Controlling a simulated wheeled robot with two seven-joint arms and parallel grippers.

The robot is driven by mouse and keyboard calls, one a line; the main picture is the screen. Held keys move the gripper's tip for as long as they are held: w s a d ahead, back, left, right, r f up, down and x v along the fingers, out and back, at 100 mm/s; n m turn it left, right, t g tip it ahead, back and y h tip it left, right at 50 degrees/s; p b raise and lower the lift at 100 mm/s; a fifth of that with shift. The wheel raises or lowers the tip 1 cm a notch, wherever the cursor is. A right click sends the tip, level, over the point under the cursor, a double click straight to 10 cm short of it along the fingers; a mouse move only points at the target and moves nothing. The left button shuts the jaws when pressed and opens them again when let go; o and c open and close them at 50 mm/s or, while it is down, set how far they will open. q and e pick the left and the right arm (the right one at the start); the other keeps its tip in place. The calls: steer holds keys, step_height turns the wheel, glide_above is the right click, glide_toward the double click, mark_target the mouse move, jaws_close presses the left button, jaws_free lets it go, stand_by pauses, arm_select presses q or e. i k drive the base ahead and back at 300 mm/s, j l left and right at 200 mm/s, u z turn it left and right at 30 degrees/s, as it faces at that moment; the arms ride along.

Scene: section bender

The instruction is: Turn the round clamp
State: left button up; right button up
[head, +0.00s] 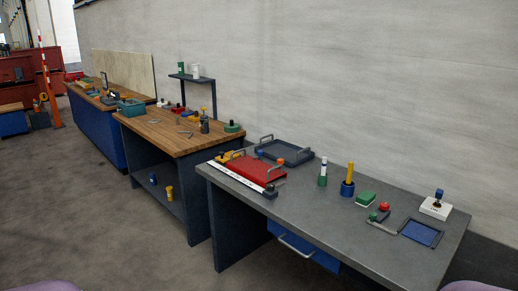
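I cannot tell for sure which thing is the round clamp. A small device with a round red knob (384,206) stands on the grey table (300,206) at the right. A white block with a blue-topped stick (437,204) stands at the right end of the grey table. Neither gripper shows in the head view. Only purple rounded parts, likely mine, show at the bottom left and bottom right edges.
The grey table also holds a red case (257,168), a dark tray (285,152), a green-and-white bottle (323,172), a yellow-and-blue holder (348,180), a green block (366,198) and a blue flat panel (420,233). A blue drawer (300,248) hangs below. The floor (100,220) at left is clear.

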mark_target(260, 153)
steer(key=i+j, duration=0.1)
steer(key=i, duration=0.35)
steer(key=i+j, duration=0.1)
steer(key=i, duration=0.35)
steer(key=i+z, duration=0.1)
steer(key=z, duration=0.3)
steer(key=i+j+z, duration=0.1)
steer(key=z, duration=0.25)
steer(key=j+z, duration=0.1)
steer(key=z, duration=0.3)
steer(key=i+j+z, duration=0.15)
steer(key=j, duration=0.25)
steer(key=i+j+z, duration=0.15)
steer(key=j, duration=0.25)
steer(key=i+j+z, duration=0.1)
steer(key=j, duration=0.3)
steer(key=i+j+z, duration=0.15)
steer(key=j, duration=0.3)
steer(key=i+j+z, duration=0.15)
steer(key=j, duration=0.3)
steer(key=i+j+z, duration=0.15)
steer(key=j, duration=0.75)
steer(key=i+j, duration=0.15)
steer(key=j, duration=0.3)
